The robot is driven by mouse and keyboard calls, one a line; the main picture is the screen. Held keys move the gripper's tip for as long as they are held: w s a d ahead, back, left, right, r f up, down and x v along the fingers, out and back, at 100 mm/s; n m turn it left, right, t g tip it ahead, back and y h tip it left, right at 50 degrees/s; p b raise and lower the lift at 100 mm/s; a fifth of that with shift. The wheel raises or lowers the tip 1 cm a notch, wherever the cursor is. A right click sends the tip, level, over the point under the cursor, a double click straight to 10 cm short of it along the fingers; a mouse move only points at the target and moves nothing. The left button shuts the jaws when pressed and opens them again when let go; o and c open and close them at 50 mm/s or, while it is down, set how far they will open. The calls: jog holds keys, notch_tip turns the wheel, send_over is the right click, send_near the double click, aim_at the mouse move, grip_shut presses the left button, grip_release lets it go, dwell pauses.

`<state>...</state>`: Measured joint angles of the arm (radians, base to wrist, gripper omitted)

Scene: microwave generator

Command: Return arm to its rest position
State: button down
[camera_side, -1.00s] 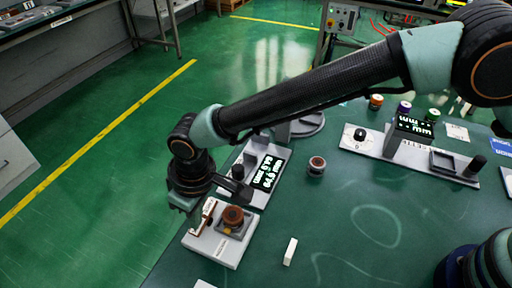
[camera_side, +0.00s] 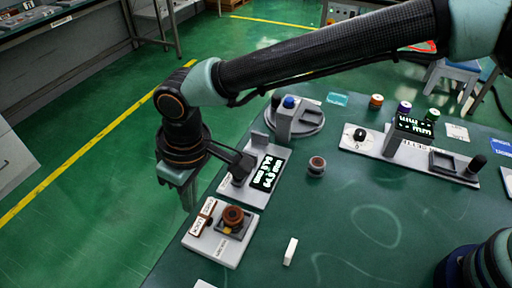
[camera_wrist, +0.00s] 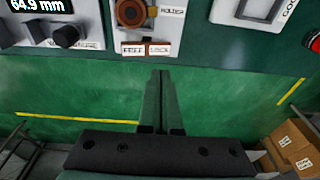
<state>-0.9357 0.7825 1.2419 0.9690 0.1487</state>
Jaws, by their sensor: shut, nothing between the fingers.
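My gripper (camera_side: 184,194) hangs at the left edge of the table in the side view, fingers pointing down, over the green floor. In the wrist view its two fingers (camera_wrist: 161,78) lie together with nothing between them. Close by is a grey holder box (camera_side: 205,246) with a brown-orange round part (camera_side: 233,217) seated on it. The holder's labelled switch (camera_wrist: 146,49) shows "FREE" and "LOCK" in the wrist view. My gripper is apart from the holder. My arm reaches across the top of the side view.
A gauge unit with a lit display (camera_side: 267,173) stands beside my gripper. Behind it is a round grey stand with a blue knob (camera_side: 289,102). A small round part (camera_side: 317,166) and a white block (camera_side: 290,252) lie on the table (camera_side: 370,255). A longer grey station (camera_side: 372,148) stands further right.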

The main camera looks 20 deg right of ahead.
jog(key=shift+r, duration=0.4)
jog(key=w+d+r+m+t, duration=0.15)
jog(key=d+r, duration=0.25)
jog(key=d, duration=0.4)
jog(key=w+d+r+m, duration=0.1)
jog(key=w+d+r, duration=0.2)
jog(key=d+r, duration=0.3)
jog(key=w+d+r+m+t, duration=0.1)
jog(key=w+d+r+m, duration=0.15)
jog(key=d, duration=0.65)
jog(key=s+d+m, duration=0.1)
jog(key=s+d, duration=0.2)
jog(key=d, duration=0.4)
jog(key=s+d+m+t+h, duration=0.1)
jog(key=s+d, duration=0.3)
jog(key=d, duration=0.3)
jog(key=s+d+r+m+t, duration=0.1)
jog(key=s+d+m, duration=0.1)
jog(key=s+d, duration=0.2)
jog(key=d, duration=0.3)
jog(key=shift+s+d, duration=0.15)
jog(key=shift+d, duration=0.1)
